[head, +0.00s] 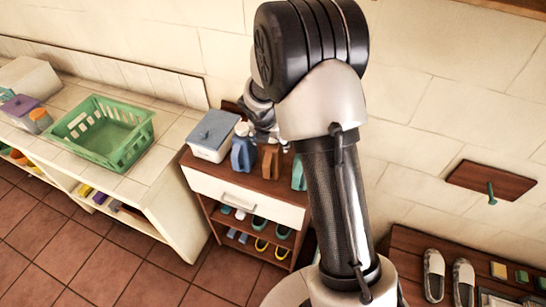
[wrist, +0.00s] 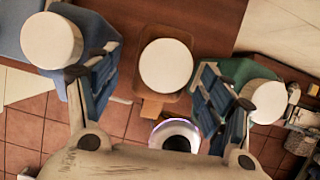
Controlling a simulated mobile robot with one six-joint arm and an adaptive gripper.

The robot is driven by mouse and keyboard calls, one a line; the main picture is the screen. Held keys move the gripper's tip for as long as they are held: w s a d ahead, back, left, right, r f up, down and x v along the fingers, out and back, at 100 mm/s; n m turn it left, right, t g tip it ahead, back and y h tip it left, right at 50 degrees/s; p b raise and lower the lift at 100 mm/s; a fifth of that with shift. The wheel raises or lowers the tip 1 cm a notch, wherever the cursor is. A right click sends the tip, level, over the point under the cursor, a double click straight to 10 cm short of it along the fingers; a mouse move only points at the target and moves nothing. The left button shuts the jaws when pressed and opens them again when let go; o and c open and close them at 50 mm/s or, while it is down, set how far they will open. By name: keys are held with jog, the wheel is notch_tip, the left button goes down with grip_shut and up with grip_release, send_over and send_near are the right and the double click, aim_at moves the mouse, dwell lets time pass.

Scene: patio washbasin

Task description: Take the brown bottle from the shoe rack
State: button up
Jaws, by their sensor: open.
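The brown bottle (head: 269,161) stands on the dark wooden top of the shoe rack (head: 222,167), between a blue bottle (head: 243,155) and a teal bottle (head: 299,174). My gripper (head: 264,128) is above and behind it in the head view, partly hidden by my arm. In the wrist view, the brown bottle's white cap (wrist: 166,66) shows between the spread fingers of my gripper (wrist: 160,80). The left finger is close to the blue bottle (wrist: 94,25) and the right finger close to the green-teal bottle (wrist: 240,70). Contact cannot be told. The fingers hold nothing.
A grey-lidded box (head: 212,135) stands left on the rack top. Shoes (head: 259,223) fill the lower shelves under a white drawer (head: 246,200). A green basket (head: 103,131) is on the tiled counter. A low bench with shoes (head: 434,275) is at right. The wall is close behind.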

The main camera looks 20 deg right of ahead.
jog(key=b+x, duration=0.1)
jog(key=x, duration=0.3)
jog(key=shift+d+f, duration=0.1)
jog(key=shift+f, duration=0.1)
jog(key=shift+r, duration=0.1)
jog(key=shift+c, duration=0.8)
grip_shut()
jog(key=shift+r, duration=0.1)
